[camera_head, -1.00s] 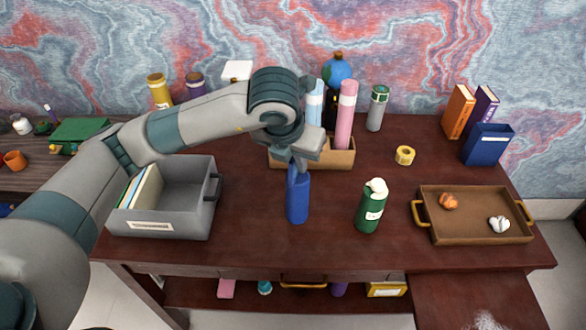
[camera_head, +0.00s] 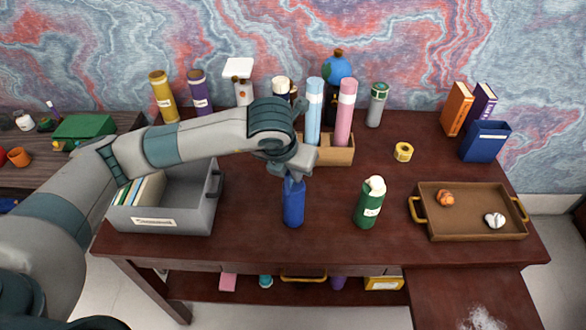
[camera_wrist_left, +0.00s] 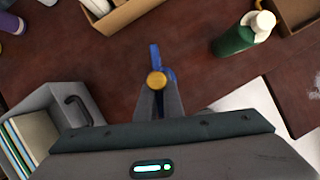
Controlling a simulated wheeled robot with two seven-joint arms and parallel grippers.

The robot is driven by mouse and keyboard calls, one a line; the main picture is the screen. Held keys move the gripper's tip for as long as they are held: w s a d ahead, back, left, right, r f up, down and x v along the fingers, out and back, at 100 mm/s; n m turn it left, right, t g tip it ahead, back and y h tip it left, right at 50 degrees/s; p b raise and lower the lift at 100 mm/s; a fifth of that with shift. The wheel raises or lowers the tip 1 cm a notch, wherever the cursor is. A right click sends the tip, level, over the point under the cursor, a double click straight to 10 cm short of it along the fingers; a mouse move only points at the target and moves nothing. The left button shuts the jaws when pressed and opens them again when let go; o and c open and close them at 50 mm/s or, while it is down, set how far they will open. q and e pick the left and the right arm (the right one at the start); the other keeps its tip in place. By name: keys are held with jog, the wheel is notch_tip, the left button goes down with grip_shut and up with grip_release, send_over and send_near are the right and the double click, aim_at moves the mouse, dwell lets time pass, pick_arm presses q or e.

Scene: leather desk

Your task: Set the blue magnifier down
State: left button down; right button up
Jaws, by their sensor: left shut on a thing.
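In the left wrist view, the magnifier (camera_wrist_left: 155,54) shows as a narrow blue shape with a gold round end between the fingers of the left gripper (camera_wrist_left: 158,98). The fingers hide part of it. I cannot tell whether its lower end touches the desk. My right gripper is not in view.
A green bottle (camera_head: 368,206) stands to the right on the desk (camera_head: 330,240). A grey bin (camera_head: 165,224) with folders is at left, a wooden box (camera_head: 338,157) with rolls is behind, and a brown tray (camera_head: 470,236) is at right. The desk around the magnifier is bare.

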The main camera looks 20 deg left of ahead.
pick_arm(q)
jog(key=c, duration=1.9)
grip_release()
jog(key=b+v, duration=0.2)
jog(key=v, duration=1)
jog(key=shift+b, duration=0.4)
